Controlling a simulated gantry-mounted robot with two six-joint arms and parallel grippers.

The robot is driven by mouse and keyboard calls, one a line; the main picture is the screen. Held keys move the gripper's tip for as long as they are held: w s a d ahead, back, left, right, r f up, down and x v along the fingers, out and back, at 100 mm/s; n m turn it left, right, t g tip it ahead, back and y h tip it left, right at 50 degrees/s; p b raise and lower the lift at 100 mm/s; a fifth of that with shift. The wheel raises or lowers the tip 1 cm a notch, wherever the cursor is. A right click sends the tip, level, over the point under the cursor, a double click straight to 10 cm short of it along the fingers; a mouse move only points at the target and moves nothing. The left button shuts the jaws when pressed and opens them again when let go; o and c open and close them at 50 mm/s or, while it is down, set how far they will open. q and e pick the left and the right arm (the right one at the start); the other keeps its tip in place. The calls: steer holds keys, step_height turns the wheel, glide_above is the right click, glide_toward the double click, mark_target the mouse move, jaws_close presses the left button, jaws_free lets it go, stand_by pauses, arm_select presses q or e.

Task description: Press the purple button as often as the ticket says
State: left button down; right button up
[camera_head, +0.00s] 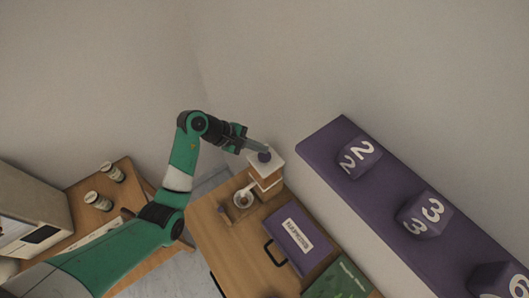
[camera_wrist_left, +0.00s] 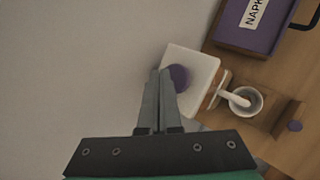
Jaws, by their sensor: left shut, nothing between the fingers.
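The purple button (camera_head: 264,156) sits on the white top of a small white and brown stand (camera_head: 268,183) on the wooden cart top. It also shows in the left wrist view (camera_wrist_left: 180,77). My left gripper (camera_head: 262,149) is shut and empty, its fingertips right at the button. In the left wrist view the fingertips (camera_wrist_left: 160,72) overlap the button's near edge; I cannot tell whether they touch or press it. I cannot make out a ticket in either view. My right gripper is not in view.
A white cup (camera_head: 243,199) with a spoon stands on a wooden tray beside the stand. A purple labelled box (camera_head: 291,239) and a green item (camera_head: 338,281) lie nearer. A purple shelf (camera_head: 318,141) with numbered blocks is at right. Two jars (camera_head: 97,200) stand at left.

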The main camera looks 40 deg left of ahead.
mark_target(261, 155)
arm_select(q)
step_height(261, 155, up, 5)
steer(key=p, duration=0.4)
steer(key=shift+r+p, duration=0.1)
steer(key=shift+p, duration=0.3)
stand_by(0.4)
